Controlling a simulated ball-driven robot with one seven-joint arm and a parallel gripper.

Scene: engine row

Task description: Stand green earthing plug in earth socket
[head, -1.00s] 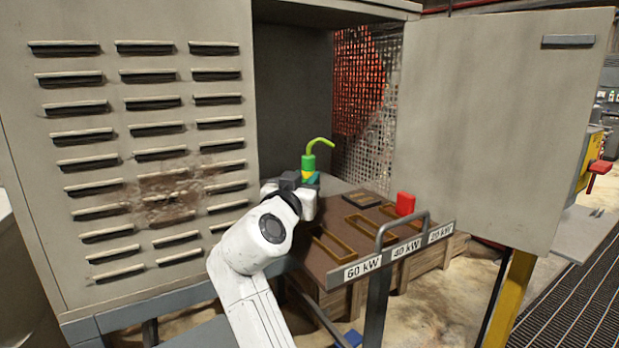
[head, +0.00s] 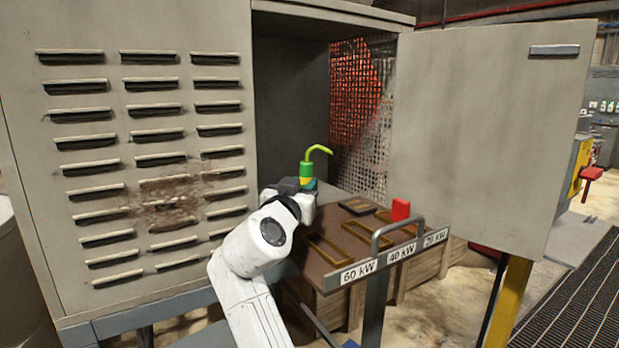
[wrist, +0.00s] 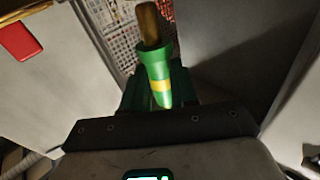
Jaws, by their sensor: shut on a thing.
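The green earthing plug (head: 308,170) has a yellow band and a bright green lead curving up from its top in the head view. My gripper (head: 299,186) is shut on it, in front of the open cabinet and at the left end of the brown shelf. In the wrist view the plug (wrist: 155,72) sits between the fingers, with its brass pin (wrist: 148,24) pointing away from the gripper and bare. I cannot make out the earth socket in either view.
The brown shelf (head: 310,268) has brass-framed slots, kW labels and a grey handle (head: 384,236). A red block (head: 400,209) stands on it. The louvred cabinet wall (head: 120,25) is left of my arm; the open door (head: 480,140) is at right. Mesh (head: 362,135) closes the back.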

